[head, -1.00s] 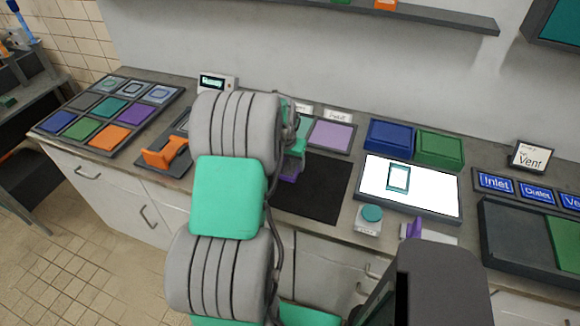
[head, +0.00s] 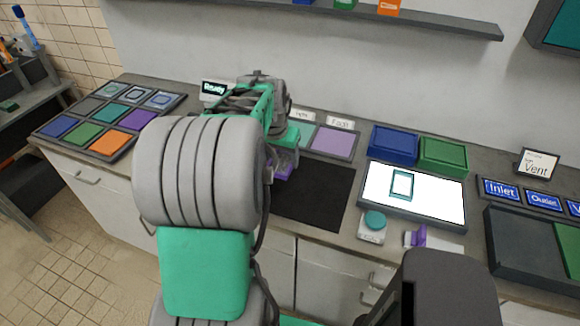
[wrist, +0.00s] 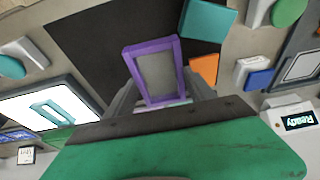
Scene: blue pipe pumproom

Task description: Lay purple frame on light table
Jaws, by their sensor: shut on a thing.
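The purple frame (wrist: 133,72) is a rectangular ring held between the two fingers of my gripper (wrist: 160,80) in the wrist view. My gripper is shut on it. In the head view the purple frame (head: 284,166) shows below my gripper, at the left edge of the black mat; my arm partly hides it. The light table (head: 430,205) is a bright white panel with a dark rim, to the right of the mat and apart from the frame. A teal frame (head: 402,184) lies on its left half. The light table also shows at the left in the wrist view (wrist: 20,118).
Behind the light table stand a blue bin (head: 393,144) and a green bin (head: 443,155). A teal-lidded jar (head: 373,222) and a purple item (head: 418,236) sit in front of it. A shelf (head: 430,15) runs above.

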